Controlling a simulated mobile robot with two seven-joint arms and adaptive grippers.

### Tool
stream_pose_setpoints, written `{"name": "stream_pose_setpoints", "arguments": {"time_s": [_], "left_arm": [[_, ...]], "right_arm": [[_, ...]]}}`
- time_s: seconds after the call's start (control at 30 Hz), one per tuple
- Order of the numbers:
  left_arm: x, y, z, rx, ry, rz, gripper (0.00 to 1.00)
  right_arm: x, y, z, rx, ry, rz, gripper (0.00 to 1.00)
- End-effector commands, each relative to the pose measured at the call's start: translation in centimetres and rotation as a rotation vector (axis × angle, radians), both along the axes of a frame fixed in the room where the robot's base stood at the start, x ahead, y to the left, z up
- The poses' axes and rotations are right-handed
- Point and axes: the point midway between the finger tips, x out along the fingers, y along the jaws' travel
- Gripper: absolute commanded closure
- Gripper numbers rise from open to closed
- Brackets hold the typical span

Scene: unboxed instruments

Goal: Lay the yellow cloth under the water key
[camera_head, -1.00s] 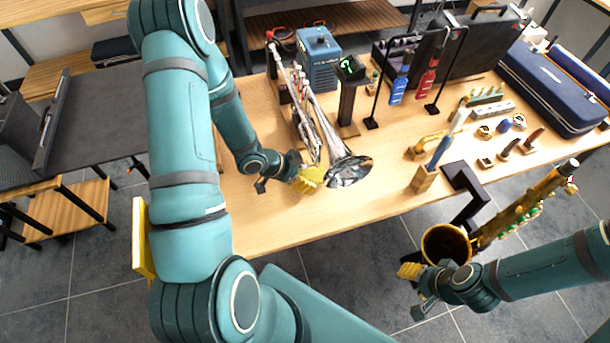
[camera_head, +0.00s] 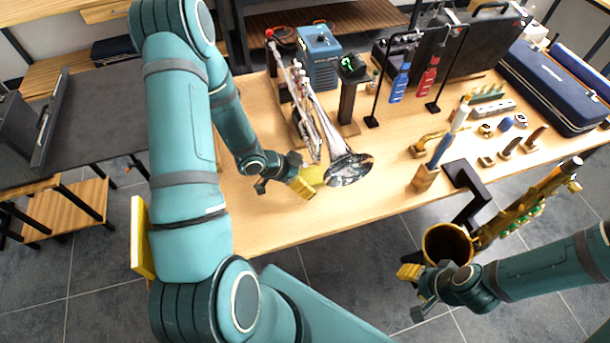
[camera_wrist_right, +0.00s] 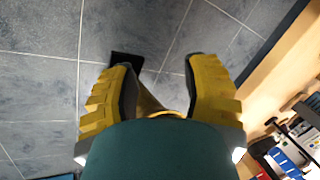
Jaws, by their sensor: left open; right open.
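The yellow cloth (camera_head: 315,174) lies on the table beside the bell of the silver trombone (camera_head: 320,130); part of it is behind my left gripper. The trombone's slide runs back from the bell toward the far edge. Its water key is too small to make out. My left gripper (camera_head: 303,188) is open at the near side of the cloth; whether its yellow fingers touch the cloth I cannot tell. My right gripper (camera_head: 409,273) is open and empty off the table's front edge, and its spread yellow fingers show in the right wrist view (camera_wrist_right: 158,88).
A saxophone (camera_head: 510,212) on a black stand is just beyond my right gripper. A wooden block with a blue-handled tool (camera_head: 425,180) stands near the table's front edge. A blue box (camera_head: 319,58) and a display post (camera_head: 349,95) stand behind the bell. The table's front left is clear.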

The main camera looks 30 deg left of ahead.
Motion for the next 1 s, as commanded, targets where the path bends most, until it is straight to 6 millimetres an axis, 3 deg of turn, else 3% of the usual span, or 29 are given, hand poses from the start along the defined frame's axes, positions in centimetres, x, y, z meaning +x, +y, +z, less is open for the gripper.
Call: {"name": "stream_pose_setpoints", "arguments": {"time_s": [0.2, 0.7, 1.0], "left_arm": [[0.0, 0.0, 1.6, 0.0, -0.001, -0.001, 0.02], [-5.2, 4.7, 8.6, 0.003, -0.001, 0.003, 0.02], [-6.3, 5.5, 9.8, 0.001, 0.001, 0.0, 0.02]], "right_arm": [[0.3, 0.0, 1.2, -0.002, -0.007, -0.005, 0.53], [1.3, -0.2, 4.2, -0.007, -0.029, -0.023, 0.53], [1.5, -0.3, 4.6, -0.007, -0.035, -0.028, 0.53]]}}
